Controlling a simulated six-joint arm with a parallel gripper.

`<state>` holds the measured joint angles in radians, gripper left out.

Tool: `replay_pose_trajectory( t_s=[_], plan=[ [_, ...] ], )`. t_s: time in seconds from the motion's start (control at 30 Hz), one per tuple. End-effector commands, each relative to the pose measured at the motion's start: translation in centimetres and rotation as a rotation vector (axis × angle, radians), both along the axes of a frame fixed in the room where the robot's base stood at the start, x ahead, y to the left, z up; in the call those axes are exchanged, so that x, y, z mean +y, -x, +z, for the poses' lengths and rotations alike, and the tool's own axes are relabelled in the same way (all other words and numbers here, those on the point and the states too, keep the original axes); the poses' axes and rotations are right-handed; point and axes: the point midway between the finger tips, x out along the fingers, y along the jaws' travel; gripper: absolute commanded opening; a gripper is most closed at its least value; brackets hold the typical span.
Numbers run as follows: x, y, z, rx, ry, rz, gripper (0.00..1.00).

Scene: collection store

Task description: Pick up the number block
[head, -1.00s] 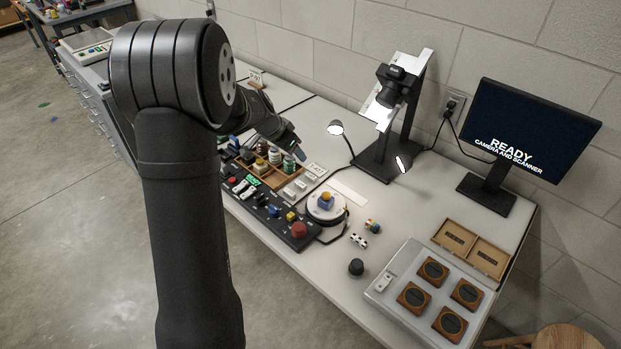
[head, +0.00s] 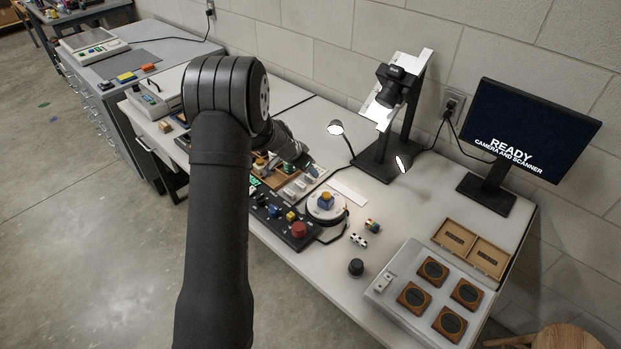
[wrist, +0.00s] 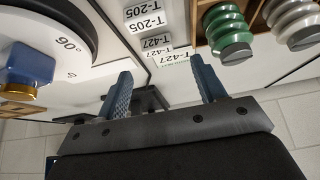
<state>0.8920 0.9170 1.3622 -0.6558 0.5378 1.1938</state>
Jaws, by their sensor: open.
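White blocks printed T-205 (wrist: 146,23) and T-427 (wrist: 157,41) stand in a row in the wrist view. These look like the number blocks; I cannot tell which single one the task means. In the head view the white pieces (head: 300,184) sit between the wooden tray and the turntable. My gripper (wrist: 162,68) is open and empty, its blue fingers spread, with the T-427 labels showing between and beyond the fingertips. In the head view my gripper (head: 303,160) hangs over the tray's right end, partly hidden by my arm.
A turntable (head: 326,210) carries a blue and yellow object (wrist: 27,68). Green (wrist: 229,30) and white (wrist: 296,22) ribbed pieces stand near the gripper in the wooden tray. A black control panel (head: 272,222) lies in front. A camera stand (head: 375,160) and lamp (head: 336,128) rise behind.

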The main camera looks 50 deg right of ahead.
Motion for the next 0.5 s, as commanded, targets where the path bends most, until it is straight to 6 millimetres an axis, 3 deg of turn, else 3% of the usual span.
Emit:
replay_pose_trajectory(
  t_s=[0.2,0.5],
  plan=[
    [-1.0,0.2,-3.1,0.002,-0.002,0.0,0.64],
    [-1.8,0.1,-4.4,-0.002,0.0,0.001,0.64]
  ],
)
